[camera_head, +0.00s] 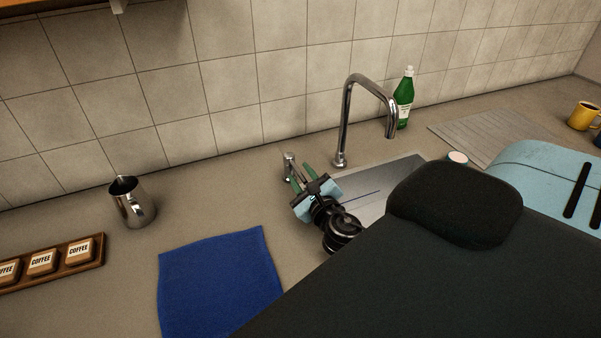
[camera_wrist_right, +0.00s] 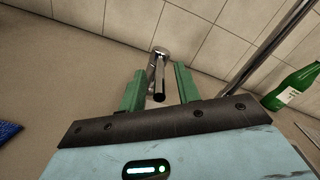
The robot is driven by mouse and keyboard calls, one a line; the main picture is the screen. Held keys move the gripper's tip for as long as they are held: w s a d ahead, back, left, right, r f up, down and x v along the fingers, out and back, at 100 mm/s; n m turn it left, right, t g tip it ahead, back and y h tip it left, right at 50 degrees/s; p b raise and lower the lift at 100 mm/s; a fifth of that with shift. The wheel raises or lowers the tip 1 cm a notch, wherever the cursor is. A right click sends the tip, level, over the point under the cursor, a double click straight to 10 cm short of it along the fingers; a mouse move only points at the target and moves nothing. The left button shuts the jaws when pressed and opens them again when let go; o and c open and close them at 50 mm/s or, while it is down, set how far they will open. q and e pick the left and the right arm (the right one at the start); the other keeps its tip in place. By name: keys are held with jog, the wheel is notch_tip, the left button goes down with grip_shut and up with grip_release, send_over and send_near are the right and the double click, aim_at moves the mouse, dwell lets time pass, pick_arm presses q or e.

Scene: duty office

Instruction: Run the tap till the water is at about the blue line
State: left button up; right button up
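The chrome tap spout (camera_head: 347,115) arches over the metal sink (camera_head: 375,187); no water stream shows below its mouth. The tap's short chrome lever post (camera_head: 289,166) stands left of the spout. My right gripper (camera_head: 301,178) is at this lever, its green fingers pointing at it. In the right wrist view the fingers (camera_wrist_right: 160,70) are apart, with the lever (camera_wrist_right: 158,82) showing between them; I cannot tell whether they touch it. My arm hides much of the sink. My left gripper is not in view.
A green bottle (camera_head: 404,100) stands behind the spout. A steel jug (camera_head: 131,203), a blue cloth (camera_head: 218,285) and a wooden coffee rack (camera_head: 87,262) lie to the left. A ribbed mat (camera_head: 490,135) and yellow mug (camera_head: 583,115) are at right. The tiled wall (camera_head: 225,85) runs behind.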

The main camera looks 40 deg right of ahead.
jog(key=shift+x, duration=0.95)
grip_shut()
